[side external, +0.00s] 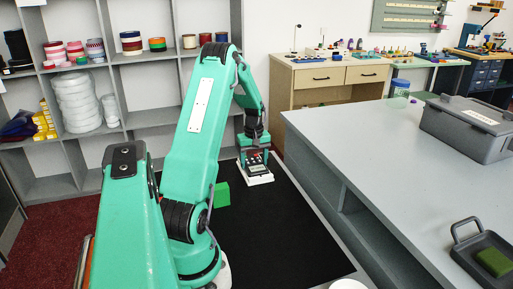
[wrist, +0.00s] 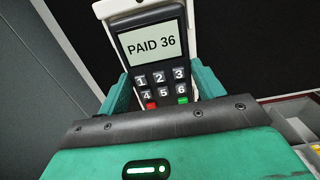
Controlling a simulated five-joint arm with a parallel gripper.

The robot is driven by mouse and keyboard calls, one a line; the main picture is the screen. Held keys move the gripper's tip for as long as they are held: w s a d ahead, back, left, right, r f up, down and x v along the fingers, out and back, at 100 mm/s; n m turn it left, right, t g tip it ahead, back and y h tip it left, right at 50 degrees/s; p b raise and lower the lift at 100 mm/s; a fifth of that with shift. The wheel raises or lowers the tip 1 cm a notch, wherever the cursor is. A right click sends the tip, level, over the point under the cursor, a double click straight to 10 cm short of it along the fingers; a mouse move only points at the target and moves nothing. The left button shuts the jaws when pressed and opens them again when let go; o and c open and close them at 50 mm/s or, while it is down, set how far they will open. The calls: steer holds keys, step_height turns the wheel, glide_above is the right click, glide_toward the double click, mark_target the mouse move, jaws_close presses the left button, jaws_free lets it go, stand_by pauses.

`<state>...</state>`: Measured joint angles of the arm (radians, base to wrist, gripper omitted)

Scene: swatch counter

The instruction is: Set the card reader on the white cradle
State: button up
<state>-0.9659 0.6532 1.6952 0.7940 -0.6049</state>
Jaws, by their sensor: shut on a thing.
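The card reader (wrist: 153,55) is dark, with a lit screen that reads "PAID 36" and a number keypad. My gripper (wrist: 162,88) is shut on it, with a teal finger on each side of the keypad. The white cradle (wrist: 106,8) shows around the reader's top end in the wrist view. In the side external view, the cradle (side external: 260,179) lies on the black mat, with the reader (side external: 254,159) over it under my gripper (side external: 256,158). I cannot tell whether the reader rests on the cradle or is slightly above it. The lower keypad is hidden by my gripper.
A green block (side external: 221,195) stands on the black mat (side external: 275,235) left of the cradle. A grey counter (side external: 370,150) rises along the right, with a lidded grey box (side external: 468,128) and a tray (side external: 460,250) on it. The mat's near part is clear.

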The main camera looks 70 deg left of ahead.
mark_target(254, 161)
steer(key=shift+f, duration=0.2)
steer(key=o, duration=1.2)
steer(key=shift+r, duration=0.1)
step_height(254, 161, up, 12)
stand_by(0.6)
